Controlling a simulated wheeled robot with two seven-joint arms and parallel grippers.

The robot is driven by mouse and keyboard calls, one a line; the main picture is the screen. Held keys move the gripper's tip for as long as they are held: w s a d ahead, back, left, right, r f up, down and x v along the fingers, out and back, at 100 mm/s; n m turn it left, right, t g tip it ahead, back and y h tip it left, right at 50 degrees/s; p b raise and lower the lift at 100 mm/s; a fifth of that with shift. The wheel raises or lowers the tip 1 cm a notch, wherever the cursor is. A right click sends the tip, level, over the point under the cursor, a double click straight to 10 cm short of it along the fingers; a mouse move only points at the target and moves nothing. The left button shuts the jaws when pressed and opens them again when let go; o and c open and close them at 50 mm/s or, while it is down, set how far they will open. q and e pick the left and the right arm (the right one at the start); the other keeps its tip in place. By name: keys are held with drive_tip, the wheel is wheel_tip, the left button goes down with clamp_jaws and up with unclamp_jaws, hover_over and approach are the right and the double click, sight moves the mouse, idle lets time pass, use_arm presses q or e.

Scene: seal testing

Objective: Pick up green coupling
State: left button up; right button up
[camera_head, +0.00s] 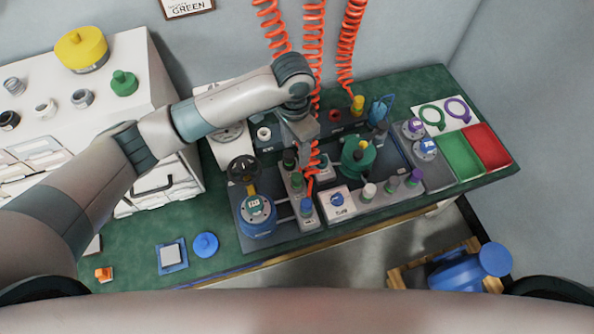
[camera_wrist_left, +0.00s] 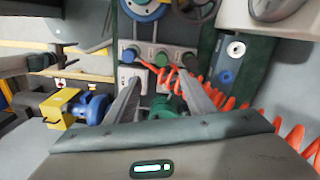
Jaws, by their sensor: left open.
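A red coiled hose runs down past my left gripper (camera_head: 306,150) to the middle of the panel. Its end lies near a green-topped fitting (camera_head: 297,180), which also shows in the left wrist view (camera_wrist_left: 161,59). I cannot tell for certain which green part is the coupling. My left gripper is open above the panel, its fingers (camera_wrist_left: 160,80) spread either side of the hose end and touching nothing that I can see. A larger green body (camera_wrist_left: 168,106) shows low between the fingers, partly hidden by the gripper.
A green vessel (camera_head: 357,160) stands right of the gripper. A blue gauge (camera_head: 257,210) and black handwheel (camera_head: 243,169) stand left. Other coiled hoses (camera_head: 348,45) hang behind. Green (camera_head: 461,158) and red (camera_head: 488,148) trays lie at the right.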

use_arm(q)
drive_tip(key=p, duration=0.3)
approach(297, 177)
wheel_tip(297, 177, down, 6)
drive_tip(key=shift+s+r, duration=0.2)
drive_tip(key=shift+f, duration=0.25)
use_arm(e)
drive_tip(key=r, duration=0.1)
drive_tip(key=s+r, duration=0.1)
drive_tip(key=r, duration=0.1)
drive_tip(key=shift+s, duration=0.2)
use_arm(q)
drive_tip(key=shift+f+p, duration=0.35)
drive_tip(key=shift+f, duration=0.15)
wheel_tip(297, 177, down, 3)
drive_tip(key=shift+w+f+p, duration=0.1)
drive_tip(key=shift+f+p, duration=0.15)
drive_tip(key=shift+p, duration=0.25)
drive_tip(key=shift+f, duration=0.35)
use_arm(e)
drive_tip(key=shift+d+r, duration=0.3)
drive_tip(key=shift+r, duration=0.55)
